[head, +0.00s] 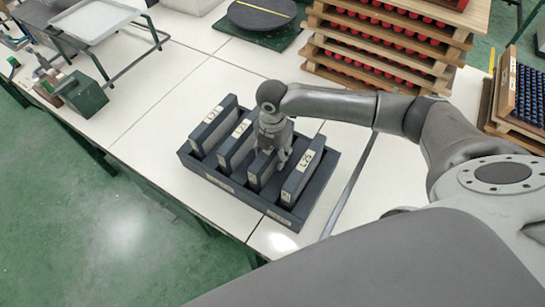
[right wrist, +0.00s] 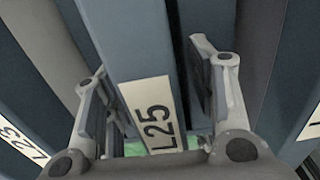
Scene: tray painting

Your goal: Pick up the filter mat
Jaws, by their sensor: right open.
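Several dark filter mats stand upright in slots of a dark box (head: 226,184) on the white table. My right gripper (head: 278,155) is over the third mat from the left (head: 259,170), which it partly hides. In the right wrist view the mat labelled L25 (right wrist: 128,40) lies between the two fingers of the right gripper (right wrist: 153,85). The fingers are open, one on each side, with a visible gap on the right. Mats stand on both sides, including the rightmost mat (head: 304,175) in the head view. My left gripper is not in view.
Stacked wooden trays with red items (head: 385,45) stand behind the box. A rack of dark blue items (head: 528,95) is at the far right. A black round plate (head: 262,14) and a grey tray (head: 95,20) are at the back.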

